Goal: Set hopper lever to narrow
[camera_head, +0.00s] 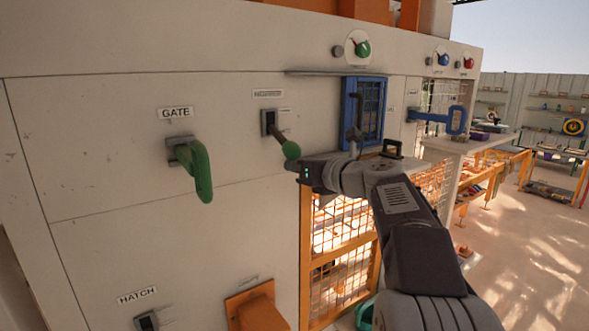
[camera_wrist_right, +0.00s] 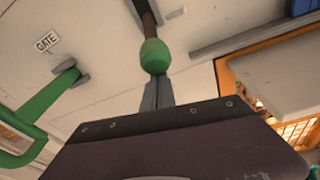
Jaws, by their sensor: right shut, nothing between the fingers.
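The hopper lever is a dark rod with a green knob (camera_head: 291,150), sticking out and down from a slotted plate (camera_head: 269,122) on the panel. A label (camera_head: 268,93) above the plate is too small to read surely. My right gripper (camera_head: 297,166) is just below the knob, shut and with nothing between its fingers. In the right wrist view the green knob (camera_wrist_right: 154,57) is right beyond the shut fingertips (camera_wrist_right: 158,86). I cannot tell whether they touch. My left gripper is not in view.
A green GATE handle (camera_head: 198,170) is left of the lever. A blue framed window (camera_head: 363,112) and a blue handle (camera_head: 447,120) are to the right. An orange mesh door (camera_head: 305,255) stands below, and an orange part (camera_head: 252,308) juts out at the bottom.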

